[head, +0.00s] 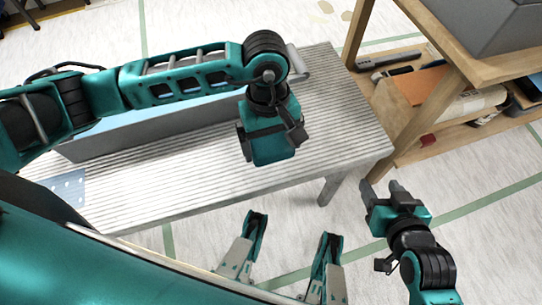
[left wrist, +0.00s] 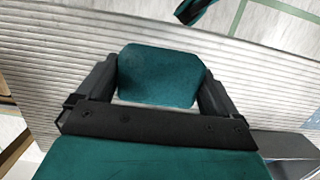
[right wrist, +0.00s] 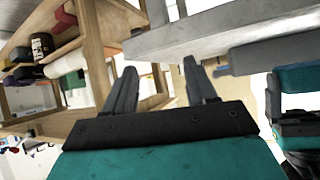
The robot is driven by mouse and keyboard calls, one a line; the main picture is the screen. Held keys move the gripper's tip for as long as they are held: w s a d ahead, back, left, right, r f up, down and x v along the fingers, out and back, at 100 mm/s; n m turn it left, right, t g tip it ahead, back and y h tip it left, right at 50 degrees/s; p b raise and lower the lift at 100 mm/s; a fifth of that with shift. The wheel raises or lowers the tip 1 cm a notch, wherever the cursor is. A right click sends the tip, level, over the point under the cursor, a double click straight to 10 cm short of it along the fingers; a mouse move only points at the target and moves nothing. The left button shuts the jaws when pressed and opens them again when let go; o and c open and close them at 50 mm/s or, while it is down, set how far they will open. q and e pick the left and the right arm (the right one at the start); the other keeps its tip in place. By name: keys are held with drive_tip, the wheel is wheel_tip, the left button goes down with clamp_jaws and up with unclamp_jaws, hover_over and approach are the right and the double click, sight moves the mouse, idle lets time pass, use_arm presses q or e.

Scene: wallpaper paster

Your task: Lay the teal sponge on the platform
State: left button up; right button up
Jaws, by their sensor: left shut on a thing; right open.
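The teal sponge (left wrist: 160,76) is a flat block with cut corners, held between the fingers of my left gripper (left wrist: 158,84). In the head view my left gripper (head: 270,148) points down over the right part of the platform, and its body hides most or all of the sponge. The platform (head: 335,115) is a ribbed, light grey metal bench; its ribs also show behind the sponge in the left wrist view (left wrist: 255,70). I cannot tell whether the sponge touches it. My right gripper (head: 381,188) is open and empty, off the platform's right end.
A long grey box (head: 135,138) with a light blue top stands on the platform under my left arm. A wooden shelf (head: 455,85) stands close on the right with a grey bin (head: 495,22) on top. Bare ribbed surface lies around my left gripper.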

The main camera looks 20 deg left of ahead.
sight(272, 158)
use_arm(q)
drive_tip(key=shift+f, duration=0.95)
wheel_tip(272, 158, down, 4)
drive_tip(key=shift+f+b, duration=0.1)
drive_tip(key=shift+b, duration=0.65)
drive_tip(key=shift+f, duration=0.3)
drive_tip(key=o, duration=0.7)
drive_tip(key=shift+r, duration=0.1)
use_arm(e)
drive_tip(key=shift+w+a+f, duration=0.2)
drive_tip(key=shift+w+a, duration=0.05)
drive_tip(key=shift+a, duration=0.15)
use_arm(q)
drive_tip(key=shift+r, duration=0.1)
use_arm(e)
drive_tip(key=shift+r, duration=0.1)
